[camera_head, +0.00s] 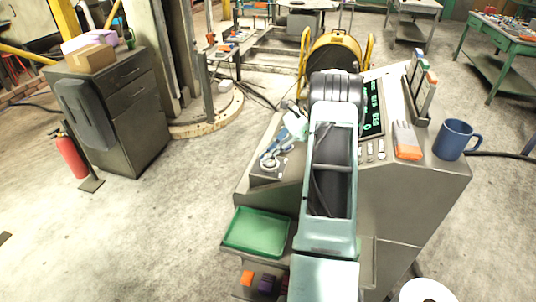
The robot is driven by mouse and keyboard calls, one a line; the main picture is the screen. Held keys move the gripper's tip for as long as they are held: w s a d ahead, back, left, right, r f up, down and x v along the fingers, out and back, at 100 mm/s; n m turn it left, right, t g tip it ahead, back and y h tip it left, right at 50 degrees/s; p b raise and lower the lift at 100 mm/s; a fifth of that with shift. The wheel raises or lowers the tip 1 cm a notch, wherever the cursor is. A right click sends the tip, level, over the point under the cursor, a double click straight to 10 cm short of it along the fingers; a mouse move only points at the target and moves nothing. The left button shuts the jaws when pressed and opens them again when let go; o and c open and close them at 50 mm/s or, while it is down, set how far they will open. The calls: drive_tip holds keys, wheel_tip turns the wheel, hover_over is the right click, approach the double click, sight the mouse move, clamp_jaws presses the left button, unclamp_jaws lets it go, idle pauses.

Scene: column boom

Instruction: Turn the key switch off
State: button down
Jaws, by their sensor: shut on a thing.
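The key switch (267,167) sits on a small grey plate at the left end of the sloped control console (390,185). It is small in the picture and partly covered by my gripper, so its turned position cannot be told. My gripper (272,154) reaches down to the switch from the upper right, with its fingers shut on the switch. My pale green arm runs up the middle of the view and hides part of the console.
The console also holds a display (373,108), orange-cuffed gloves (406,141), a blue mug (455,139) and a file rack (420,85). A green tray (257,232) lies on a lower shelf in front. A grey cabinet (125,110) stands left across open floor.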

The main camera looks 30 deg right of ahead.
drive_tip(key=shift+n+g, duration=0.5)
drive_tip(key=shift+n, duration=0.4)
drive_tip(key=c, duration=2)
unclamp_jaws()
drive_tip(key=shift+c, duration=0.2)
drive_tip(key=v, duration=0.7)
drive_tip(key=shift+d, duration=0.2)
drive_tip(key=shift+r, duration=0.1)
